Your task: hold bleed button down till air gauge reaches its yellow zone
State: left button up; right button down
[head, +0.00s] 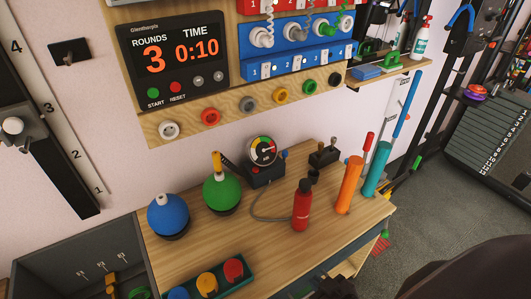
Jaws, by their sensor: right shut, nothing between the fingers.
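The air gauge (262,150) is a round dial with green, yellow and red zones, on a black box (265,174) at the back of the wooden bench. Its needle seems to lie on the right, red side, but it is too small to read surely. A small blue knob (284,153) shows at the box's right; I cannot tell whether it is the bleed button. My right gripper (335,287) is partly in view at the bottom edge, shut and empty, in front of the bench and well apart from the gauge. My left gripper is out of view.
A green ball (222,192), blue ball (167,215), red bottle (302,205), orange cylinder (349,185) and teal cylinder (376,169) stand on the bench (262,235). A grey hose runs from the gauge box towards the bottle. A dark green tray (237,284) holds coloured pieces at the front.

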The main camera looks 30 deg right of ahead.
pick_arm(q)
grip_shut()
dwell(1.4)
